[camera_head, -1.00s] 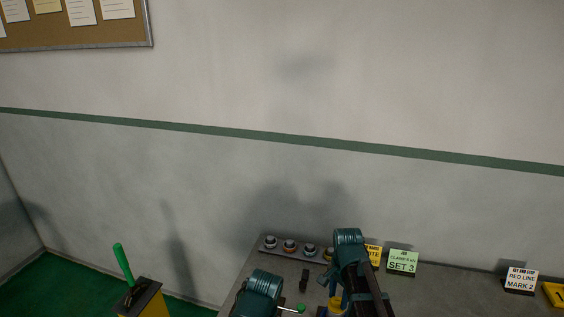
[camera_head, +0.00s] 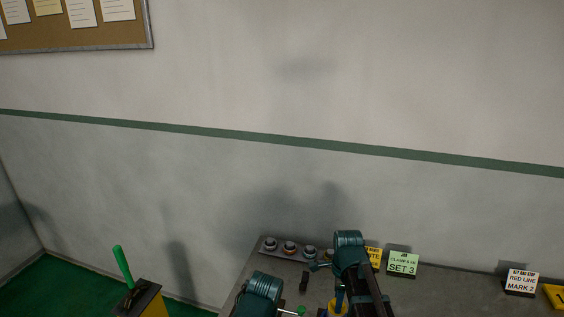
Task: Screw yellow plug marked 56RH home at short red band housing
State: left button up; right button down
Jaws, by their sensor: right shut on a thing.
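My right arm reaches up from the bottom edge in the head view, with a teal joint at its top. My right gripper (camera_head: 340,296) is small and partly hidden by the arm. It is shut on a yellow piece, apparently the yellow plug (camera_head: 336,308), low at the bottom edge. The 56RH marking cannot be read. I cannot make out the short red band housing, or whether the plug sits in it. My left gripper is not in view.
Several small round parts (camera_head: 290,247) stand in a row at the bench's back edge. A green sign (camera_head: 402,262) and a white sign (camera_head: 521,281) stand to the right. A green-handled lever (camera_head: 122,266) rises at lower left. The bench (camera_head: 445,290) has bare room between the signs.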

jog(key=m, duration=0.7)
jog(key=shift+c, duration=2.2)
grip_release()
jog(key=shift+r+p, duration=1.2)
jog(key=shift+f, duration=0.1)
